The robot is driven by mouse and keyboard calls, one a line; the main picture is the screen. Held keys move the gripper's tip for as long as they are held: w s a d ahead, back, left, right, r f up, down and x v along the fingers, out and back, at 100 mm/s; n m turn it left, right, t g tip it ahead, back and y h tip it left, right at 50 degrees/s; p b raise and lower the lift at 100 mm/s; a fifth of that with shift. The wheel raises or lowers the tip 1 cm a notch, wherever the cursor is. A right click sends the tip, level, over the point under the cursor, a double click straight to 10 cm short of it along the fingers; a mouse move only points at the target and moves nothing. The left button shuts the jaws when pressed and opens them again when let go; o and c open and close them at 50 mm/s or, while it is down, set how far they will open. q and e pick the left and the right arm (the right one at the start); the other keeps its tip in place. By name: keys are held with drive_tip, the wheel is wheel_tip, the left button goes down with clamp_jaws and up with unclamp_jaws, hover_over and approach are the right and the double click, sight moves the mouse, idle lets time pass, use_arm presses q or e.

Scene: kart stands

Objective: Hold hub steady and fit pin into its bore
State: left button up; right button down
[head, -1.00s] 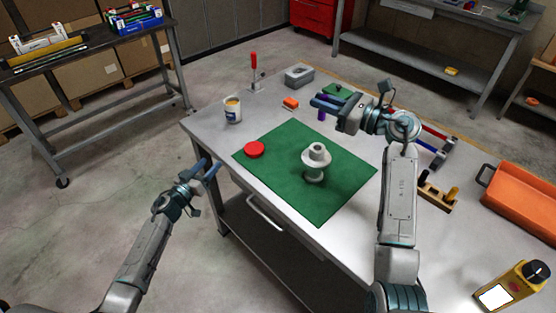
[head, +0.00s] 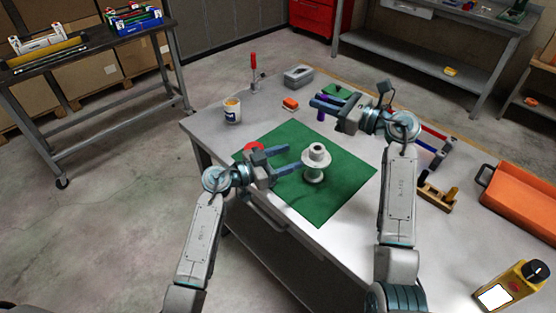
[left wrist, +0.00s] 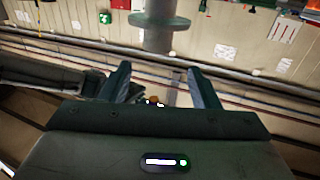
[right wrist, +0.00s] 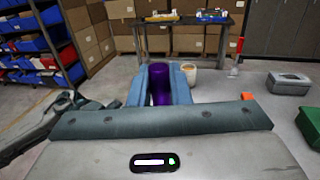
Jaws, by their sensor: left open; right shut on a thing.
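The hub (head: 315,173) is a pale grey flanged spool standing upright on the green mat (head: 322,205), its bore facing up. It also shows at the top of the left wrist view (left wrist: 158,22). My left gripper (head: 291,159) is open and empty, just left of the hub, with its fingers pointing at it and not around it. The pin (head: 321,114) is a purple cylinder. My right gripper (head: 318,103) is shut on it and holds it above the table, behind the hub. The pin shows between the fingers in the right wrist view (right wrist: 160,84). The bore's inside is hidden.
A red disc (head: 254,147) lies on the mat, partly hidden by my left gripper. A white cup (head: 233,111), red-handled tool (head: 254,72), orange block (head: 290,104) and grey box (head: 299,76) stand behind. A wooden block (head: 437,196) and orange tray (head: 522,200) are right.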

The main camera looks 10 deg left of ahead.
sight(316, 147)
use_arm(q)
drive_tip(key=x, duration=0.9)
drive_tip(key=shift+w+d, duration=0.25)
drive_tip(key=shift+d, duration=0.05)
drive_tip(key=c, duration=1.2)
drive_tip(key=shift+o, duration=0.2)
use_arm(e)
wheel_tip(316, 147, down, 7)
drive_tip(key=m+t+h, duration=0.1)
drive_tip(key=m+t, duration=0.1)
drive_tip(key=shift+w+a+r+t+h, duration=0.15)
drive_tip(key=shift+w+t+h, duration=0.1)
drive_tip(key=shift+t+h, duration=0.05)
